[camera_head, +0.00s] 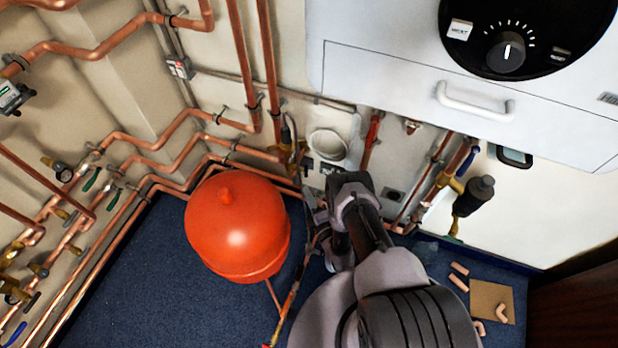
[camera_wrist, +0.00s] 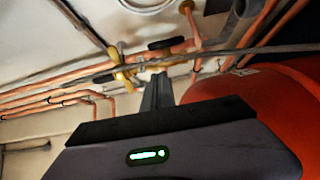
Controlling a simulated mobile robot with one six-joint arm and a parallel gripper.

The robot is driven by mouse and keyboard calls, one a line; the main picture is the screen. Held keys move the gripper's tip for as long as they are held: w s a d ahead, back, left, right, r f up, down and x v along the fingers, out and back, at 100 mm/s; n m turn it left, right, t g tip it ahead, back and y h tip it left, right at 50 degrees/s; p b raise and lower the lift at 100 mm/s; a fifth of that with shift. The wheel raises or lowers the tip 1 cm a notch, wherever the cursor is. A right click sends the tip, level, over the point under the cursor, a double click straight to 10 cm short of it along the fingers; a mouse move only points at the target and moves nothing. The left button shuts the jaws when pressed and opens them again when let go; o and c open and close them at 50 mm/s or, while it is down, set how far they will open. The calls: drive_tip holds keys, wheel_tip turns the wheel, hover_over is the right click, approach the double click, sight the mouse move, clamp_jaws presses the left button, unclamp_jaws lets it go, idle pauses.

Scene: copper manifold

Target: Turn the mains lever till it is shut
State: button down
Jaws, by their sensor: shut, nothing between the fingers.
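My gripper (camera_wrist: 158,78) is shut and empty in the wrist view, its dark fingers pointing up toward the pipework. A brass valve (camera_wrist: 122,74) on a pipe sits just left of the fingertips, with a dark lever-like piece beside it. I cannot tell which piece is the mains lever, or whether the fingers touch anything. In the head view my arm reaches toward the brass fittings (camera_head: 291,152) low on the back wall; the fingertips are largely hidden there.
A red expansion vessel (camera_head: 238,228) stands close to the left of my arm; it also shows at the right of the wrist view (camera_wrist: 285,95). Copper pipes (camera_head: 180,155) line the walls. A white boiler (camera_head: 400,85) hangs above. Loose fittings (camera_head: 459,277) lie on the floor at right.

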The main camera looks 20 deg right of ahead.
sight(303, 169)
drive_tip(key=w+b, duration=0.1)
drive_tip(key=w, duration=0.1)
drive_tip(key=w+d+b, duration=0.1)
drive_tip(key=w, duration=0.1)
drive_tip(key=w+b, duration=0.1)
drive_tip(key=w, duration=0.1)
drive_tip(key=shift+w+d+f, duration=0.1)
drive_tip(key=shift+w+d, duration=0.15)
drive_tip(key=shift+d, duration=0.15)
